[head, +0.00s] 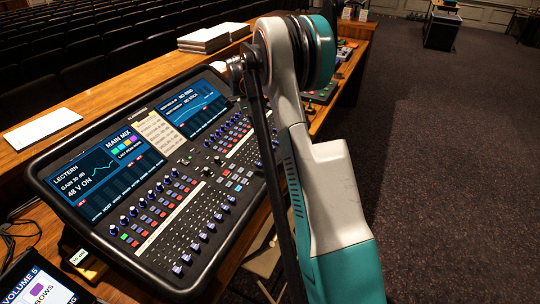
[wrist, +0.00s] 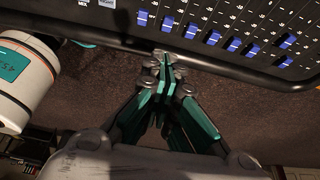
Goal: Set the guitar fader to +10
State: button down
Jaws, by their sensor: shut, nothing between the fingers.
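The mixing console (head: 205,180) lies tilted on the wooden desk, with a row of blue fader caps (head: 203,236) along its near side. No guitar label is readable, so I cannot tell which cap is the guitar fader. My gripper (wrist: 166,56) is shut and empty, its tips close to the console's dark front rail (wrist: 250,79) in the picture. The head view does not clearly show my gripper.
A white sheet (head: 43,128) and a stack of books (head: 204,38) lie on the desk (head: 130,78). A second screen (head: 40,287) stands at lower left. Carpet (head: 440,150) is open at right. My arm covers part of the console's right end.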

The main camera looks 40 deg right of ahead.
jog(key=shift+s+d+f, duration=0.1)
jog(key=shift+d+f, duration=0.05)
jog(key=shift+f, duration=0.1)
jog(key=b+x, duration=0.2)
jog(key=x, duration=0.8)
jog(key=shift+s+b, duration=0.15)
jog(key=shift+b, duration=0.15)
jog(key=w+a, duration=0.1)
jog(key=w, duration=0.2)
jog(key=w+a, duration=0.1)
jog(key=w, duration=0.2)
jog(key=w+a+r+p, duration=0.1)
jog(key=w+a, duration=0.1)
jog(key=w, duration=0.1)
jog(key=shift+w+r, duration=0.1)
jog(key=shift+w, duration=0.3)
jog(key=shift+r, duration=0.1)
